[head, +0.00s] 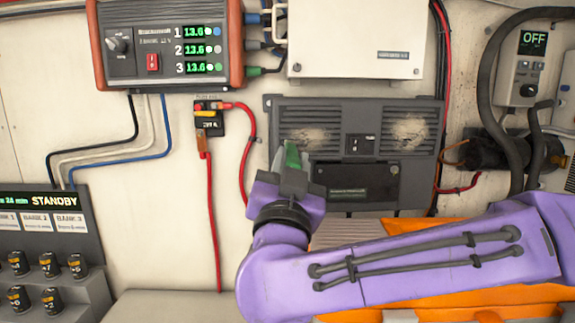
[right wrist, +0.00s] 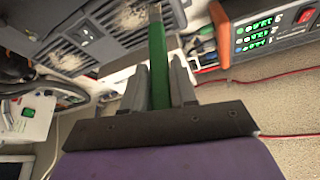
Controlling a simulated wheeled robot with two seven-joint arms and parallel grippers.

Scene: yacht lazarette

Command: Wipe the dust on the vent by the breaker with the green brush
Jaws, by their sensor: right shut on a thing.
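A dark grey panel (head: 375,104) on the wall has two slatted vents with pale dust: the left vent (head: 318,135) and the right vent (head: 408,132). The small black breaker (head: 208,117), with a yellow stripe and red cables, is left of the panel, nearer the left vent. My right gripper (head: 290,172) is shut on the green brush (head: 292,155), just below the left vent. In the right wrist view the brush (right wrist: 158,65) stands upright between the fingers, its top by the dusty left vent (right wrist: 130,17). I cannot tell whether it touches. My left gripper is out of view.
An orange-edged box with green readouts (head: 168,45) hangs at the upper left, a white box (head: 355,40) above the panel. A red cable (head: 212,230) hangs below the breaker. Thick dark hoses (head: 485,90) run at right. A battery display (head: 45,215) stands lower left.

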